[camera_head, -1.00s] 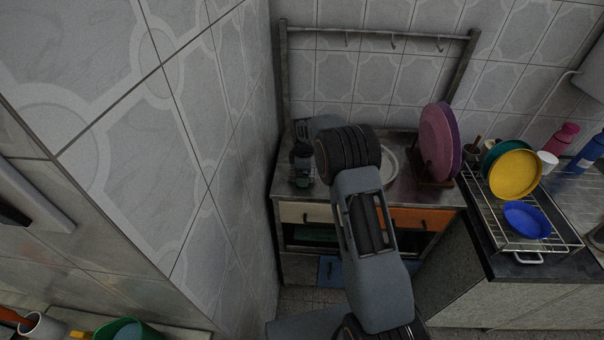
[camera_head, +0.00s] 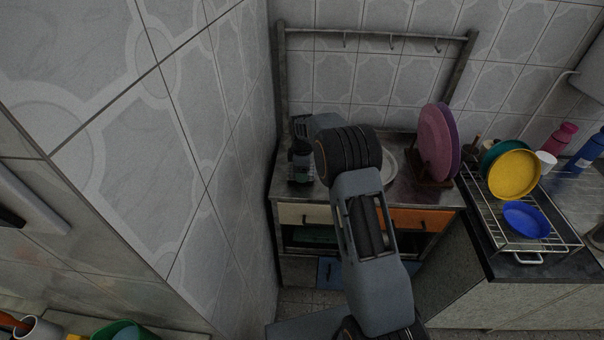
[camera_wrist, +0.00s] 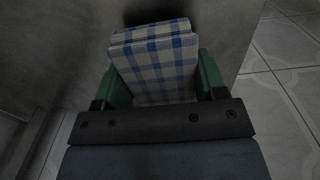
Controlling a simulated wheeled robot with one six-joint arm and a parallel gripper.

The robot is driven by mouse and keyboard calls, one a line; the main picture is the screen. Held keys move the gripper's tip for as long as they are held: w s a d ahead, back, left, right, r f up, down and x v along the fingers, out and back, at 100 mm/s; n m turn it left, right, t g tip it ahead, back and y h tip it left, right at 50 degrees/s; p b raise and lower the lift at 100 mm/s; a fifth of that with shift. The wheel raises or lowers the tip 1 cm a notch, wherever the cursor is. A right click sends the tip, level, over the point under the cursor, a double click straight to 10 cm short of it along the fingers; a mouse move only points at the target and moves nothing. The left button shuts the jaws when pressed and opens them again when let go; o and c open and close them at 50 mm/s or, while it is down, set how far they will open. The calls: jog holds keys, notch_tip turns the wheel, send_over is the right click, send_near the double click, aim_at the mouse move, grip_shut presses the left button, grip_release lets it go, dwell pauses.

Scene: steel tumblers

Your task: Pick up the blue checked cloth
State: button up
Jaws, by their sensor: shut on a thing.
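The blue and white checked cloth (camera_wrist: 155,58), folded, sits between the two green fingers of my gripper (camera_wrist: 157,80) in the wrist view. The fingers are shut on it, one at each side, and its folded upper part sticks out beyond them. In the head view my arm reaches over the left part of the steel counter. Its dark wrist end shows near the tiled wall, and I cannot make out the cloth there.
Pink plates (camera_head: 437,143) stand in a rack at the counter's right. A white plate (camera_head: 389,168) lies behind my arm. A wire dish rack (camera_head: 520,235) with a yellow plate (camera_head: 514,174) and a blue bowl (camera_head: 526,219) is farther right. The tiled wall is close on the left.

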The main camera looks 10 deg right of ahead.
jog(key=s+r+b, duration=0.3)
jog(key=s+r, duration=0.8)
jog(key=s, duration=0.3)
jog(key=shift+r, duration=0.35)
